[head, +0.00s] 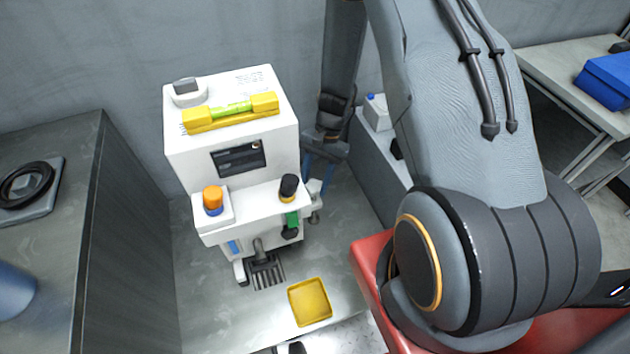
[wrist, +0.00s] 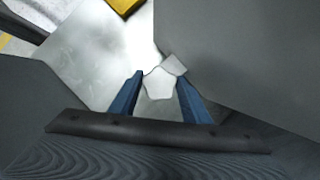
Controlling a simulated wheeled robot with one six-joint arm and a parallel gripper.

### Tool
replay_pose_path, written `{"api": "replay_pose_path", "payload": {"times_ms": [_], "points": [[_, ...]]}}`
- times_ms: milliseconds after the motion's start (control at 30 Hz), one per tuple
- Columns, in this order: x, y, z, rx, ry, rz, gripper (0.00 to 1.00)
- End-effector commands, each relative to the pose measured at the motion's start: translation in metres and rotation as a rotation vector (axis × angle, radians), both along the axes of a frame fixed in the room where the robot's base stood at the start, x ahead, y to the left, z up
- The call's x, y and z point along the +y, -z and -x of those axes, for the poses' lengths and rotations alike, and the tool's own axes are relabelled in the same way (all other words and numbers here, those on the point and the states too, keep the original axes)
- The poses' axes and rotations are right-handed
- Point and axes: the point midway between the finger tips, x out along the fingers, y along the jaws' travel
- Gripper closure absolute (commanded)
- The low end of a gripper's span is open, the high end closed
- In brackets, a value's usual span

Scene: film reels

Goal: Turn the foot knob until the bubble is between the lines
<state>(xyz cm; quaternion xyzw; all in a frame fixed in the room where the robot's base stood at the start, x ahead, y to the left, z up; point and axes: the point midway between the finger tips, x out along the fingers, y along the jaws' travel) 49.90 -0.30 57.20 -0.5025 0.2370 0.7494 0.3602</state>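A white machine (head: 183,150) stands on a metal surface. A yellow level (head: 200,121) with a green vial (head: 232,109) lies on its top; the bubble and lines are too small to make out. My gripper (head: 319,180) points down beside the machine's right side, its blue fingers apart. A small grey knob-like part (head: 315,216) shows below them at the machine's lower right; I cannot tell for sure that it is the foot knob. In the wrist view, a pale many-sided piece (wrist: 158,84) shows between the fingertips of my gripper (wrist: 160,78), with no clear grip on it.
An orange knob (head: 212,196) and a black knob (head: 289,185) stand on the machine's front ledge. A yellow tray (head: 309,302) lies in front, also in the wrist view (wrist: 124,5). A dark cabinet (head: 120,215) stands left. The machine's wall is close to my gripper.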

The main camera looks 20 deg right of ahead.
Motion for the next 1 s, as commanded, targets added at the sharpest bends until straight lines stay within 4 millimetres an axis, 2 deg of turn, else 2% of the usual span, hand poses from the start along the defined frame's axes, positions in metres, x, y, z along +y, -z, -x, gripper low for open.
{"api": "replay_pose_path", "payload": {"times_ms": [267, 467, 1000], "points": [[-0.0002, -0.0003, 0.0002, 0.001, 0.038, 0.0, 0.8], [-0.0004, -0.0007, 0.0004, 0.002, 0.14, -0.001, 0.8], [-0.0014, 0.0021, 0.0013, 0.007, 0.633, 0.0, 0.8]]}}
